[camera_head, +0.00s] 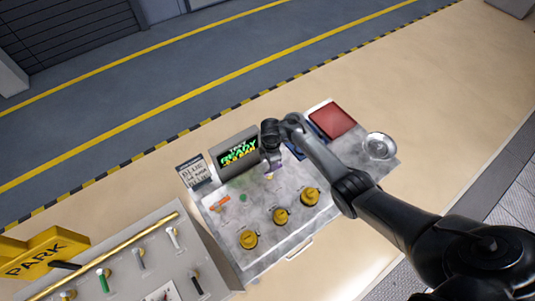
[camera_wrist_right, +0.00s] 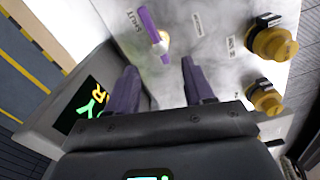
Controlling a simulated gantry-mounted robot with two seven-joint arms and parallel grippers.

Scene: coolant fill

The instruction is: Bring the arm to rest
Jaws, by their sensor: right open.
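My right arm (camera_head: 390,212) reaches in from the lower right over a grey panel. Its gripper (camera_head: 271,170) points down over the panel beside the display. In the wrist view the dark purple fingers (camera_wrist_right: 160,75) are apart with nothing between them. A purple lever (camera_wrist_right: 153,28) on a pale stem stands just beyond the fingertips, near a label that appears to read SHUT (camera_wrist_right: 136,20). No contact shows between lever and fingers. My left gripper is not in view.
The display (camera_head: 237,153) reads READY. Yellow knobs (camera_head: 281,215) line the panel's front. A sign (camera_head: 195,172), a red pad (camera_head: 332,119) and a round metal bowl (camera_head: 380,146) are on the panel. A lever console (camera_head: 140,255) with a yellow PARK sign (camera_head: 38,255) stands lower left.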

